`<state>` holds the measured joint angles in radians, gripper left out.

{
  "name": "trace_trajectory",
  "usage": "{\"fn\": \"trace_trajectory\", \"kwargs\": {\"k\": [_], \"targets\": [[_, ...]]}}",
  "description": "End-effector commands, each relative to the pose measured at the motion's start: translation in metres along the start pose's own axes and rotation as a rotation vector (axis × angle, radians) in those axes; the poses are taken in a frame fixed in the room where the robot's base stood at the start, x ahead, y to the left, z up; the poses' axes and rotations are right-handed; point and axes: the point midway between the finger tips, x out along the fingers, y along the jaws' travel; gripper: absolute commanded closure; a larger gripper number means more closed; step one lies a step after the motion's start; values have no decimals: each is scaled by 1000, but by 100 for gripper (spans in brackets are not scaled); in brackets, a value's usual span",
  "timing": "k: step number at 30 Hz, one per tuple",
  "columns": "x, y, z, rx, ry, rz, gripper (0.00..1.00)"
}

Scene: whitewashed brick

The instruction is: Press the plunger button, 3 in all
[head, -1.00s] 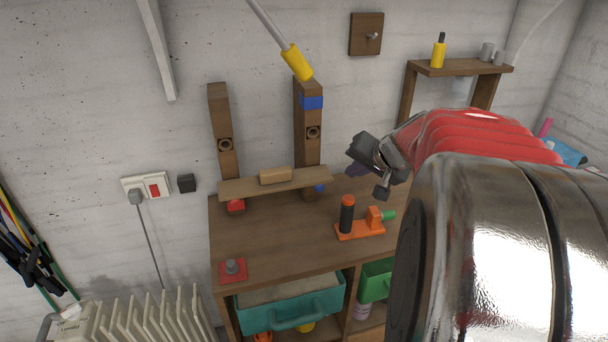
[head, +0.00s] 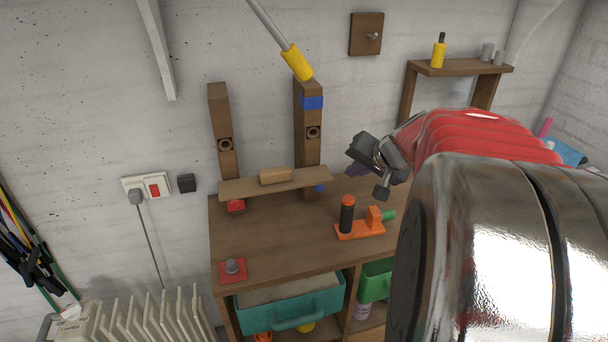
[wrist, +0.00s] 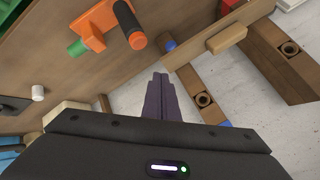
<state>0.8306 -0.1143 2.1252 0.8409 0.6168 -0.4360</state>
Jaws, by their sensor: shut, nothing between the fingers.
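The plunger button is a short grey knob on a red square plate (head: 233,269), at the front left of the wooden bench top (head: 270,240) in the head view. It stands upright with nothing touching it. I cannot make it out for sure in the wrist view. My gripper (head: 356,170) is above the back right of the bench, well away from the button. Its dark purple fingers also show in the wrist view (wrist: 160,78), shut together and empty. My red and chrome arm hides the right part of the bench in the head view.
An orange fixture (head: 360,231) with a black, orange-tipped handle stands on the bench, between button and gripper. A plank (head: 240,187) with a wooden block (head: 276,175) lies by two upright posts behind. Bench top around the button is clear. A radiator (head: 150,318) stands left.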

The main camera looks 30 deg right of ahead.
Motion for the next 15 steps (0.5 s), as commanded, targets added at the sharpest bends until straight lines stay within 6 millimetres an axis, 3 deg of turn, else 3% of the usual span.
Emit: {"fn": "trace_trajectory", "kwargs": {"k": [4, 7, 11, 15], "targets": [[-1, -8, 8, -19, -12, -4, 100], [-5, -24, 24, -61, -38, -13, 100], [-14, -52, 61, -152, -95, -26, 100], [-29, -81, 112, -276, -168, -36, 100]]}}
